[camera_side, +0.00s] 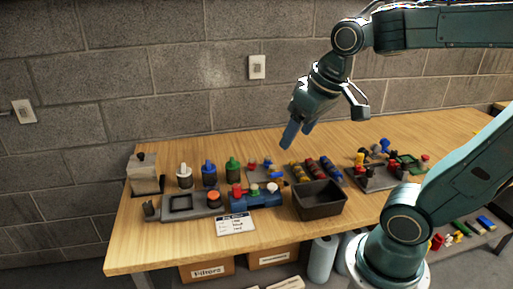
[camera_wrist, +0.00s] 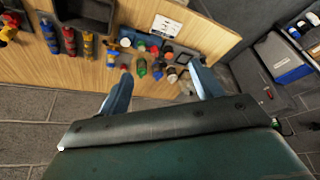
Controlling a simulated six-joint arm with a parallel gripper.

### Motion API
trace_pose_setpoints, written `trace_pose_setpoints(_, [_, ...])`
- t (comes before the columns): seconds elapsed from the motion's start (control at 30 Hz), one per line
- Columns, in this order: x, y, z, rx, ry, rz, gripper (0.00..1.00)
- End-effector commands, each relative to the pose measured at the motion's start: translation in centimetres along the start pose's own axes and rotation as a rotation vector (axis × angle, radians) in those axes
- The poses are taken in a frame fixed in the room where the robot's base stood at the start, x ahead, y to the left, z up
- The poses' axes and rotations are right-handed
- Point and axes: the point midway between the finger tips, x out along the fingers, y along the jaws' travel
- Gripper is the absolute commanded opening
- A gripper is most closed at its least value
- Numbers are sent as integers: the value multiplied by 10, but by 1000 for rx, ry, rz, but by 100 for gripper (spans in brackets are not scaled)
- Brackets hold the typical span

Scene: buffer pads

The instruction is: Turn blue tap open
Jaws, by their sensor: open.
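My gripper (camera_side: 298,132) hangs above the back of the bench, tilted down, with its blue-grey fingers apart and empty. In the wrist view the two fingers (camera_wrist: 160,72) frame the bottles and small parts on the bench. A blue piece (camera_side: 384,145) at the back right of the bench looks like a tap handle. It is too small to be sure, and its open or shut position cannot be told. A blue-topped bottle (camera_side: 209,172) stands at the left. A small blue part (camera_side: 268,162) lies near the middle. My gripper touches none of these.
A dark empty bin (camera_side: 318,209) stands at the front middle, with yellow, red and blue cylinders (camera_side: 316,168) behind it. A white label card (camera_side: 236,224) lies at the front edge. Bottles and blocks crowd the left.

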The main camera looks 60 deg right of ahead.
Motion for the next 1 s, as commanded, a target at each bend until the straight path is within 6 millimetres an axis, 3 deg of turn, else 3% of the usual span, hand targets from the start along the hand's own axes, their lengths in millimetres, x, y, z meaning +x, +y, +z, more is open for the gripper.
trace_pose_setpoints(0.5, [57, 57, -80, 231, -148, 67, 65])
trace_pose_setpoints(1.0, [144, 140, -121, 456, -283, 114, 65])
